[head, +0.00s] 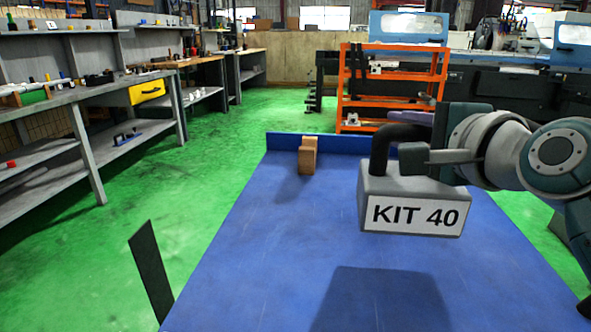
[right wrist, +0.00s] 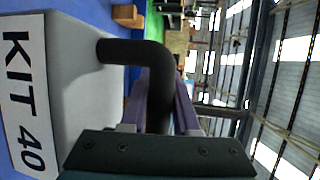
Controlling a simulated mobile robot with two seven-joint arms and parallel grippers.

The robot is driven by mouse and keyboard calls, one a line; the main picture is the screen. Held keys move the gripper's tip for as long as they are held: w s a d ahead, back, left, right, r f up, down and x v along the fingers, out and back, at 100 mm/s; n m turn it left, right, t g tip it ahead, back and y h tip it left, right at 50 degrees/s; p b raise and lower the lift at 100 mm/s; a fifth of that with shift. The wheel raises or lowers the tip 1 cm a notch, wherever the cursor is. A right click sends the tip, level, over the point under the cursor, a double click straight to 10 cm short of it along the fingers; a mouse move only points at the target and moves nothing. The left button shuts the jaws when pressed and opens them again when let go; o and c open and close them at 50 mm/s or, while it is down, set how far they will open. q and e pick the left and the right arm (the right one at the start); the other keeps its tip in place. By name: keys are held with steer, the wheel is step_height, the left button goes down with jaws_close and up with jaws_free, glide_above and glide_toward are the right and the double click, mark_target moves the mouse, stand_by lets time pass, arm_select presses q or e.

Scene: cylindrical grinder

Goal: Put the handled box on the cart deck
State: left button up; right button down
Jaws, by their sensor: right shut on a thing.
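The handled box (head: 372,205) is grey with a white "KIT 40" label and a thick black handle (head: 384,150). My right gripper (head: 408,140) is shut on that handle, and the box hangs roughly level above the blue cart deck (head: 250,265). Its shadow falls on the deck nearer to me, apart from the box. In the right wrist view the box (right wrist: 75,75) fills the left side, and the handle passes between the purple fingers of the right gripper (right wrist: 160,105). My left gripper is not in view.
A small brown block (head: 306,160) stands on the deck by its raised far edge (head: 285,142). The deck's middle and near part are clear. A grey workbench (head: 85,100) runs along the left; an orange shelf rack (head: 392,75) stands beyond the cart.

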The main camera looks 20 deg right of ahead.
mark_target(395, 164)
step_height(395, 164, down, 5)
steer(key=shift+r+b, duration=0.1)
steer(key=shift+b, duration=0.95)
steer(key=shift+w+r, duration=0.1)
steer(key=c, duration=0.7)
jaws_free()
steer(key=shift+f, duration=0.25)
steer(key=shift+o, duration=0.2)
steer(key=shift+r, duration=0.1)
